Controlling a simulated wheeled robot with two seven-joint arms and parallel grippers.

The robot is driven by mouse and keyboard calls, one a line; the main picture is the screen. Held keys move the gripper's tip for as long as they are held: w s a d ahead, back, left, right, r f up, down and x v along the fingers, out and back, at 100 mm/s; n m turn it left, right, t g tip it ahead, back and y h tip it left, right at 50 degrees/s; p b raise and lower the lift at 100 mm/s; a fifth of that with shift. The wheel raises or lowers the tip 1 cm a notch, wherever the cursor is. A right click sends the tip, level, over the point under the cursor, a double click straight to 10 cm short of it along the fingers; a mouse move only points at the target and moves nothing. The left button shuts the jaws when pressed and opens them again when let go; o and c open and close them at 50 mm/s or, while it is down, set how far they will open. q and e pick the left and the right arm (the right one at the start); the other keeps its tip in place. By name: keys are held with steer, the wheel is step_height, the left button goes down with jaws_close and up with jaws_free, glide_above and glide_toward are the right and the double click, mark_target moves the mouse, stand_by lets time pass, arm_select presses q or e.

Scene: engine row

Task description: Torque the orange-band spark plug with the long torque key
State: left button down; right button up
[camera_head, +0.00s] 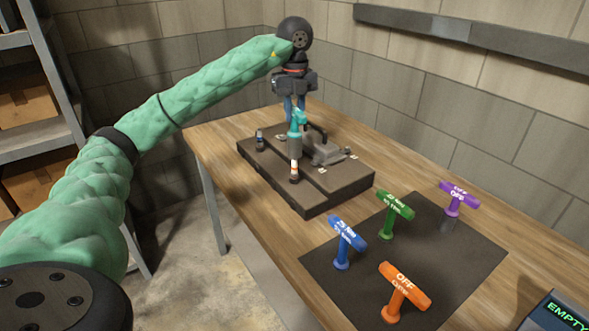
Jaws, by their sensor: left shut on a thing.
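The orange-band spark plug (294,176) stands upright in the near part of the dark engine block (320,196). A teal T-handled key (297,117) with a grey shaft (295,147) stands upright directly above it, in line with the plug. I cannot tell how far the shaft sits over the plug. The fingers partly hide behind the key. My right gripper is not in view.
A dark mat (455,262) holds blue (346,238), green (392,210), purple (457,200) and orange (402,290) T-handled keys. Another plug (260,140) stands on the block's left. A display (562,314) reading EMPTY is at lower right. A shelf (35,145) is at left.

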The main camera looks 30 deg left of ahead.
mark_target(295, 132)
arm_select(q)
steer(key=n, duration=0.2)
steer(key=shift+r+n+p, duration=0.1)
steer(key=shift+n+p, duration=0.25)
steer(key=shift+n, duration=0.05)
steer(key=n, duration=0.4)
steer(key=shift+p, duration=0.4)
steer(key=shift+f, duration=0.25)
steer(key=shift+f+b, duration=1.95)
steer(key=shift+f, duration=1.55)
steer(key=shift+s+a, duration=0.1)
steer(key=shift+s, duration=0.15)
steer(key=shift+w, duration=0.25)
